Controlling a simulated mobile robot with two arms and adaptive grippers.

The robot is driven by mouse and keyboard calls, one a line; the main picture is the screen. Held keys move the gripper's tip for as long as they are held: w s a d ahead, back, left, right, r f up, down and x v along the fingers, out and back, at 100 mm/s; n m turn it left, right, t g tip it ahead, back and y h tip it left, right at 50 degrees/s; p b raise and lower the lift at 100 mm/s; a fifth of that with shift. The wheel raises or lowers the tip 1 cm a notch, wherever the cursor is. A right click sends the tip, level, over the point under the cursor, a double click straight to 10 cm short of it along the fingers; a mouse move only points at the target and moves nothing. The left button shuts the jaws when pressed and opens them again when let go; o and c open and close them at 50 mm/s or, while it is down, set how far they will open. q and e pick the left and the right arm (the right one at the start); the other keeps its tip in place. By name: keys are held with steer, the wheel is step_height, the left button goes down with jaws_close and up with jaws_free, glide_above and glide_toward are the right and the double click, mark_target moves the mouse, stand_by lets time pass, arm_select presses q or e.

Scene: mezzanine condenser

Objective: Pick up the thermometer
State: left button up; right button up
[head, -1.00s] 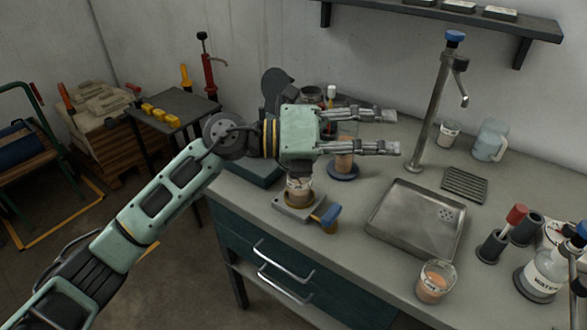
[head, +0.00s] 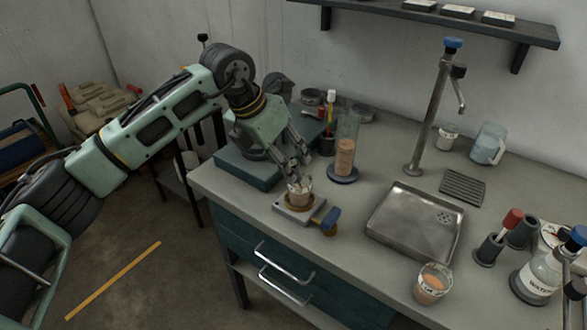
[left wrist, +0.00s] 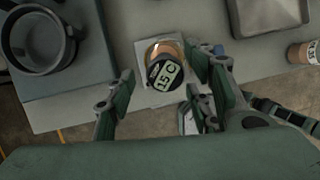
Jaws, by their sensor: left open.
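A round dark head with a pale label reading "15 C" shows in the left wrist view; I take it as the thermometer (left wrist: 165,73). It sits over a small clear cup (head: 299,192) on a brass-coloured ring of a small light-grey stand (head: 290,211) with a blue knob. In the head view the fingers largely hide the cup's top, and I cannot make out the thermometer there. My left gripper (head: 297,170) points down just above the cup. In the left wrist view its open fingers (left wrist: 158,70) lie on either side of the dark head; contact cannot be told.
A tall glass cylinder (head: 345,150) with orange-brown contents stands right behind the gripper. A teal box (head: 240,172) is to its left. A metal tray (head: 412,232), a tap (head: 435,110) and a cup (head: 432,283) stand further right. The bench's front edge is close.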

arm_select(q)
steer(key=shift+x, duration=1.05)
jaws_close()
steer(key=shift+r, duration=0.15)
